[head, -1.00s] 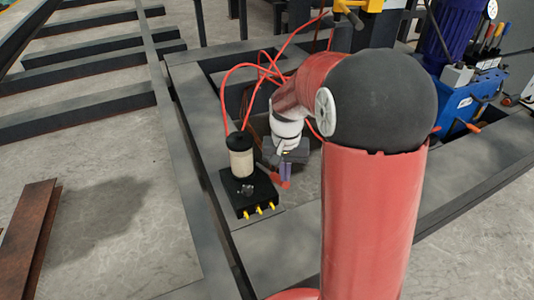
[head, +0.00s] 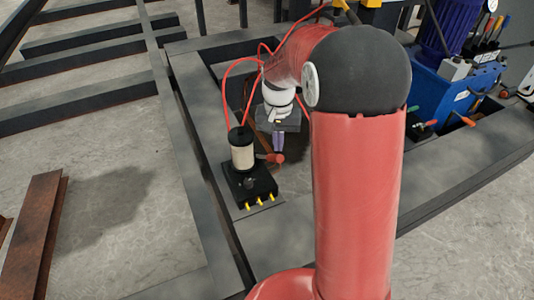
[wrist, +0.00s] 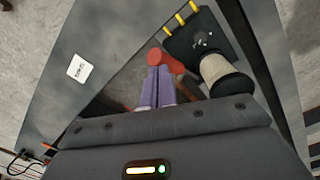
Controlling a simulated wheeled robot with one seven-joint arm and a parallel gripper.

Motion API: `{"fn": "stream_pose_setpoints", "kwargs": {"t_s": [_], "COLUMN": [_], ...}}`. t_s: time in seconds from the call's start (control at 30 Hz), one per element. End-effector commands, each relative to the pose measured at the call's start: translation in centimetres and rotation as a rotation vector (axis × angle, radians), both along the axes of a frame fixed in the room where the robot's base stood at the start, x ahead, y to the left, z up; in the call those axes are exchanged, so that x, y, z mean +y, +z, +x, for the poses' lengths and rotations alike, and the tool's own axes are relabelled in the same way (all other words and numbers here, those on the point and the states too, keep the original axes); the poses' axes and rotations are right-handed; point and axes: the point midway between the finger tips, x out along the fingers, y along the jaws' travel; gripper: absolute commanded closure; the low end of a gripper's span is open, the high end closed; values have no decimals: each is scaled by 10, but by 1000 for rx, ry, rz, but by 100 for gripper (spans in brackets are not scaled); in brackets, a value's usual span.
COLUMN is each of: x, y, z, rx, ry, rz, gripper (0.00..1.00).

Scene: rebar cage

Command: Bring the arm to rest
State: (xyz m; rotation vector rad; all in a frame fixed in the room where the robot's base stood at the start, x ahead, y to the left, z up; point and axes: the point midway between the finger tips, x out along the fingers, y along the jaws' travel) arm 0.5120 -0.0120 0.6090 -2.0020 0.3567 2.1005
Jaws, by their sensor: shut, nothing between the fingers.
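My gripper (head: 278,150) is shut and empty, with its purple fingers pressed together and pointing down. It also shows in the wrist view (wrist: 158,72). In the head view it hangs just behind and right of a black box with a pale cylinder. A red, round-ended piece (head: 276,158) shows at the fingertips; in the wrist view this red piece (wrist: 166,61) lies just beyond them. I cannot tell whether the fingers touch it. My red arm bends over from the right.
The black box (head: 250,184) has yellow fittings, a pale cylinder (head: 242,155) and red hoses (head: 229,95). It stands on a grey steel frame (head: 205,165). A blue machine (head: 450,92) with levers stands right. Rusty beams (head: 35,235) lie left. Open concrete floor lies front left.

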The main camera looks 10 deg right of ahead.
Motion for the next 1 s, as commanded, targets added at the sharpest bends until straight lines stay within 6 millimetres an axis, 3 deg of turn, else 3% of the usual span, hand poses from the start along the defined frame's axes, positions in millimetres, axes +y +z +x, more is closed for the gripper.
{"fn": "stream_pose_setpoints", "kwargs": {"t_s": [0.37, 0.53, 0.8, 1.0], "x": [0, 1, 6, 9], "y": [1, 22, 90, 118], "z": [0, -14, -87, -150], "rx": [-2, -44, -214, -347], "ry": [0, 21, 123, 206], "rz": [-1, 3, 4, -12], "gripper": [100, 100, 100, 100]}}
